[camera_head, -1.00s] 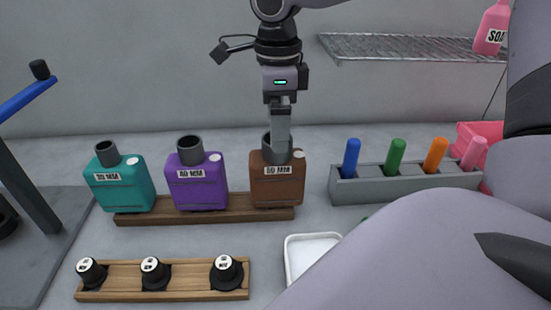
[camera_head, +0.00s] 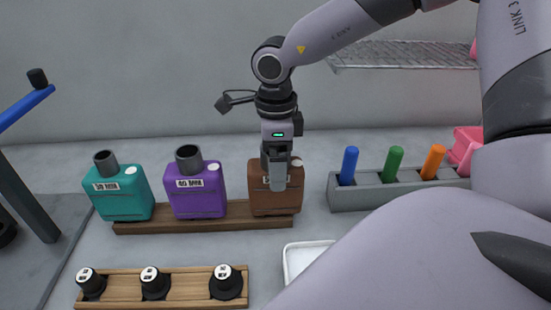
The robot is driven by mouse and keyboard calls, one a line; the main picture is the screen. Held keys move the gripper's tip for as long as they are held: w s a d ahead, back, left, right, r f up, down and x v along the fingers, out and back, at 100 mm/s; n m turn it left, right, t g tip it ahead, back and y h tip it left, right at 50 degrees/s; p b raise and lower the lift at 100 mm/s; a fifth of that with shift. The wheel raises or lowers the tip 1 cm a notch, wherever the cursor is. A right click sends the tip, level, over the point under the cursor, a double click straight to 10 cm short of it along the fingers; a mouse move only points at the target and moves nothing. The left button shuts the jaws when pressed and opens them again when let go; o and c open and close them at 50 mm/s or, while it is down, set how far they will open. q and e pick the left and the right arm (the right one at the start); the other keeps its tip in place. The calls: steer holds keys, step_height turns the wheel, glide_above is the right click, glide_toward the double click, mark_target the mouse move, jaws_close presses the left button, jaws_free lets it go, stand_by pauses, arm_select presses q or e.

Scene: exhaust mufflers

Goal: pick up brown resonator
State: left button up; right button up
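The brown resonator (camera_head: 262,202) stands upright at the right end of the wooden rack (camera_head: 180,222). A purple resonator (camera_head: 195,193) and a teal resonator (camera_head: 118,197) stand left of it on the same rack. My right gripper (camera_head: 278,182) points down at the brown resonator. Its near finger lies in front of the body and hides the neck and most of the label. The other finger is hidden, so I cannot tell whether the gripper is open or shut on it. My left gripper is not in view.
A grey holder (camera_head: 345,197) with blue, green and orange sticks stands to the right. A lower wooden rack (camera_head: 188,290) holds black knobs in front. A white tray (camera_head: 292,262) is partly hidden by my arm. A wire shelf (camera_head: 400,56) hangs behind.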

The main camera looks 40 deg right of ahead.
steer(key=c, duration=1)
steer(key=shift+w, duration=0.1)
steer(key=shift+r, duration=0.15)
steer(key=shift+r, duration=0.55)
step_height(320, 180, up, 19)
steer(key=shift+f, duration=0.1)
